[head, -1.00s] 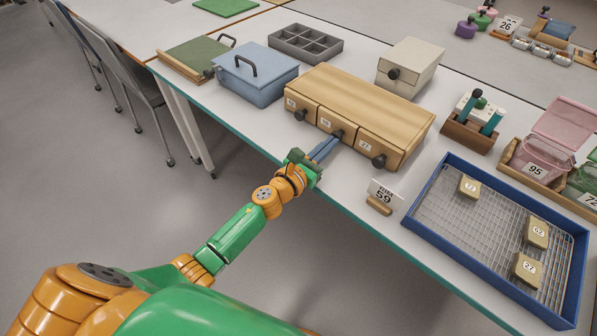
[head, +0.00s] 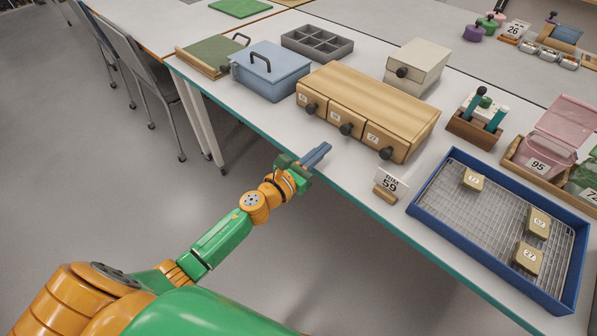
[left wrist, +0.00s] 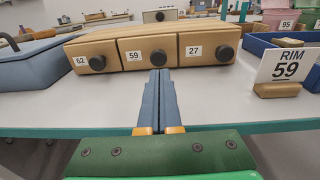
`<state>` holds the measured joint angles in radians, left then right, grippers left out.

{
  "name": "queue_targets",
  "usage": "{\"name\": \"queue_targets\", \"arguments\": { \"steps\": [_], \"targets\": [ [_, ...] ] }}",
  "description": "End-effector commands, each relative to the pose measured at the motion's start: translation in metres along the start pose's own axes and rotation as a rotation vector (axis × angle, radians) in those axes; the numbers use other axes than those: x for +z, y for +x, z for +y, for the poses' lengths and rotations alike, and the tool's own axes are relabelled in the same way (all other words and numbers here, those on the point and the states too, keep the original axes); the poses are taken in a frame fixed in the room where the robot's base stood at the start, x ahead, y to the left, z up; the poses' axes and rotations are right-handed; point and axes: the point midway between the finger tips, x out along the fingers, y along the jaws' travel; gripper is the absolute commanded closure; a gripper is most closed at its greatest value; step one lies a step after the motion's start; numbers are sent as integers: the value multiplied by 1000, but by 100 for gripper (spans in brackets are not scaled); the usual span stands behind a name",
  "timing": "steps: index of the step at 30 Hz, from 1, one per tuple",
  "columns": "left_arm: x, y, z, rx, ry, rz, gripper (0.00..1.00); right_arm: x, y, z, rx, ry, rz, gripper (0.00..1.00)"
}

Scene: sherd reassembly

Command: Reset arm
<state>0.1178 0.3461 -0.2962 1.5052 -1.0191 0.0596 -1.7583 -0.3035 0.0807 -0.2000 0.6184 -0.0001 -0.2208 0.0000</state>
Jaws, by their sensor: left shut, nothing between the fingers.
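My left gripper (head: 318,154) is shut and empty, over the front edge of the table just short of the wooden drawer box. In the left wrist view its two blue-grey fingers (left wrist: 159,100) lie side by side, pointing at the middle drawer. The wooden drawer box (head: 375,98) has three drawers with dark round knobs, labelled 62, 59 and 27 in the left wrist view (left wrist: 145,53). All three drawer fronts look closed. The fingers are apart from the middle knob (head: 346,129). My right gripper is not in view.
A RIM 59 card (head: 389,184) stands right of the gripper. A blue tray (head: 432,229) with a wire rack holds three small numbered blocks. A blue lidded box (head: 272,82) stands left of the drawers. Open floor lies in front of the table.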

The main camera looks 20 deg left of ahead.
Motion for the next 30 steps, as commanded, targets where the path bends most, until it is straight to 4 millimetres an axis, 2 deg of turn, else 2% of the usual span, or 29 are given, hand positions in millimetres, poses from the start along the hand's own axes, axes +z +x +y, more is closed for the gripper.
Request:
{"name": "queue_targets", "arguments": {
  "steps": [6,10,17,19,20,23,24,26,27,29,30],
  "targets": [
    [-2,-43,0,-1,1,3,100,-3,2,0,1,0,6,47],
    [-3,-64,0,0,0,3,100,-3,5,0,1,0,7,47],
    [-1,-74,0,1,-2,2,100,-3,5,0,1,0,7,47],
    [-9,-76,5,22,-79,31,100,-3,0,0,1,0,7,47],
    [-18,-77,10,47,-162,60,100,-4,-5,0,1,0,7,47],
    [-84,-100,29,240,-680,215,100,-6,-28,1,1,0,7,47],
    [-120,-120,32,371,-947,277,100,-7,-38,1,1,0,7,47],
    [-172,-159,29,604,-1330,334,100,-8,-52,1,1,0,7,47],
    [-202,-188,22,776,-1558,347,100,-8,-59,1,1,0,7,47],
    [-240,-236,5,1053,-1850,327,100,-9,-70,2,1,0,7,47],
    [-259,-269,-10,1239,-2008,290,100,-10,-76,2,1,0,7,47]
  ]
}}
